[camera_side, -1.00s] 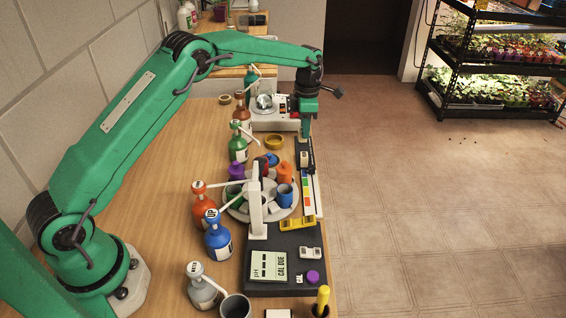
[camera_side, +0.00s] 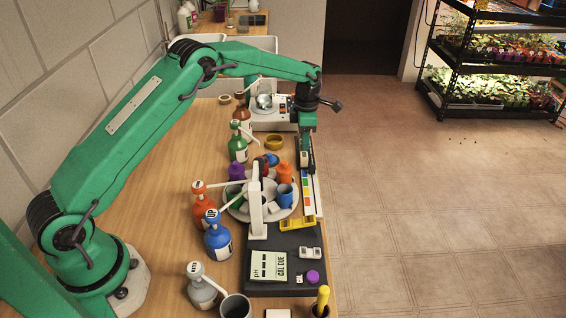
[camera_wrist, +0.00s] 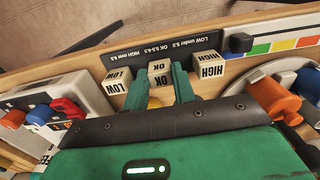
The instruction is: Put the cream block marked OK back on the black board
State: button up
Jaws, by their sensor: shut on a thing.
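The cream block marked OK (camera_wrist: 160,68) is between the two green fingers of my gripper (camera_wrist: 160,82) in the wrist view, and my gripper is shut on it. The black board (camera_wrist: 132,56) with LOW, OK and HIGH lettering lies right behind it. The OK block is at the board's middle, between the cream LOW block (camera_wrist: 116,82) and the cream HIGH block (camera_wrist: 209,65). I cannot tell whether it rests on the board. In the side view my gripper (camera_side: 305,165) points down at the board, and its fingers hide the OK block.
A colour strip (camera_side: 308,194) and a dark slider (camera_wrist: 241,43) are close beside the HIGH block. A white instrument (camera_side: 272,117) stands on the other side. A round carousel (camera_side: 238,211) with coloured cups and several pump bottles are nearer. The table edge is just beyond the board.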

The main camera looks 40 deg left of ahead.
jog(key=o, duration=0.9)
jog(key=shift+o, duration=0.2)
jog(key=shift+r, duration=0.15)
notch_tip(320, 180, up, 12)
dwell(0.5)
